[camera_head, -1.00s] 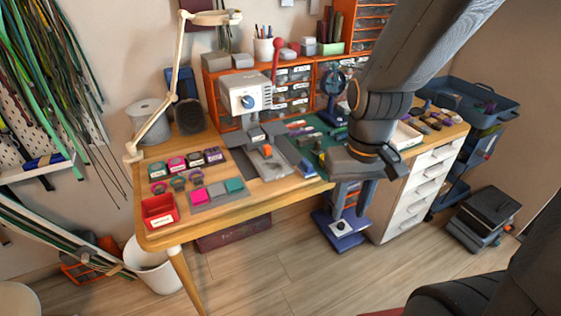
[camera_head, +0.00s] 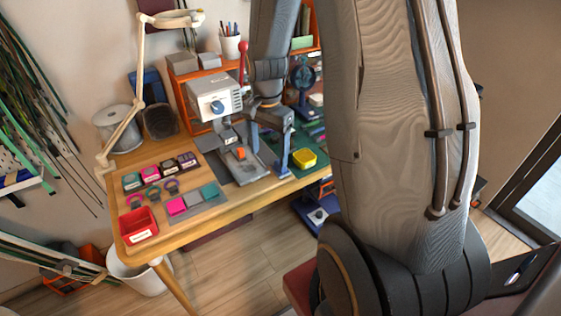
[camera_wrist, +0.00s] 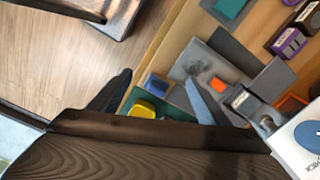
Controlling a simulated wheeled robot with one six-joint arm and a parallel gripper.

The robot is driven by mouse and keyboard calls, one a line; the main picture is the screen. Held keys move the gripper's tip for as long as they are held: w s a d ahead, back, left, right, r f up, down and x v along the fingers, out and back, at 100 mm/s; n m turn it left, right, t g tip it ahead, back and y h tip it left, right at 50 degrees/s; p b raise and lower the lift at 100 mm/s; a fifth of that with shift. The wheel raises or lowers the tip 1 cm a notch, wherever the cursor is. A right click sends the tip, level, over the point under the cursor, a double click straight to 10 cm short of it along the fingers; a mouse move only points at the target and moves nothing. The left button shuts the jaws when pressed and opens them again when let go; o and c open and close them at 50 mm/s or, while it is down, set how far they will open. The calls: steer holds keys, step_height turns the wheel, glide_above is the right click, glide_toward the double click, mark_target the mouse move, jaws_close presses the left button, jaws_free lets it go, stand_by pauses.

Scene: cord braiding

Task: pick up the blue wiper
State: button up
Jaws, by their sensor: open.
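A small blue block (camera_wrist: 156,84), the only thing here that could be the blue wiper, lies near the table's front edge in the wrist view, beside a yellow object (camera_wrist: 143,108). In the head view I cannot make the blue block out; my gripper and arm cover part of that area. My gripper (camera_head: 269,158) hangs over the middle of the table, fingers pointing down. In the wrist view its two fingers (camera_wrist: 158,78) stand apart, with the blue block seen between them. The gripper is open and empty.
The yellow object (camera_head: 304,158) sits on the green mat right of the gripper. A white machine (camera_head: 214,96) with a grey base stands close on the left. A red tray (camera_head: 138,226) and pink and teal blocks lie further left. The lamp arm (camera_head: 137,70) rises behind.

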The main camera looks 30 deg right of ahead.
mark_target(278, 162)
steer(key=w+d+m, duration=0.1)
steer(key=d+f+m+p, duration=0.1)
steer(key=d, duration=0.1)
steer(key=w+d+m, duration=0.1)
steer(key=m, duration=0.1)
steer(key=shift+w+d+f, duration=0.2)
steer(key=shift+w+f, duration=0.15)
steer(key=shift+d+f+m+p, duration=0.15)
steer(key=shift+f+m+p, duration=0.1)
steer(key=shift+m+p, duration=0.05)
steer(key=shift+s+d+f+p, duration=0.15)
steer(key=shift+f+p, duration=0.5)
steer(key=shift+f, duration=1.25)
steer(key=shift+w+d+f+p, duration=0.15)
steer(key=shift+f+p, duration=0.5)
steer(key=shift+f, duration=1.25)
steer(key=shift+s, duration=0.1)
steer(key=c, duration=1.1)
steer(key=shift+c, duration=0.2)
steer(key=shift+r, duration=0.1)
steer(key=shift+r+b, duration=1.3)
steer(key=shift+r, duration=3.65)
